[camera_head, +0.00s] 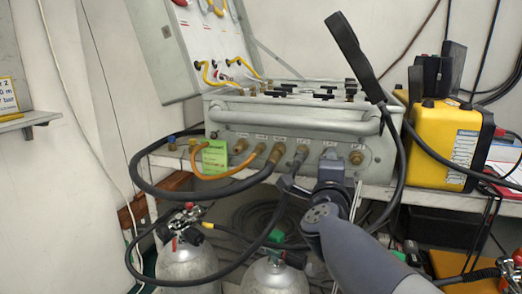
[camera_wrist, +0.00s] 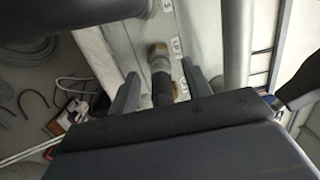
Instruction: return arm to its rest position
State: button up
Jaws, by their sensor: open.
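My gripper (camera_head: 325,178) is in front of the lower right part of the grey air panel (camera_head: 228,117), close to its row of brass fittings. In the wrist view the two jaws of my gripper (camera_wrist: 161,84) stand apart. A dark hose end (camera_wrist: 162,85) with a brass fitting (camera_wrist: 158,50) shows between them, with gaps at both sides. In the head view a grey hose connector (camera_head: 298,158) sits at a panel port just left of my gripper, and a black hose (camera_head: 262,243) runs down from it. My gripper partly hides the ports behind it.
A panel handle bar (camera_head: 300,120) runs above the ports. A black hose loops at the left, and an orange hose (camera_head: 225,173) joins the panel. Gas cylinders (camera_head: 186,264) stand below. A yellow case (camera_head: 450,145) stands at the right.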

jog(key=shift+w+d, duration=0.1)
jog(key=shift+w, duration=0.25)
jog(key=shift+r, duration=0.1)
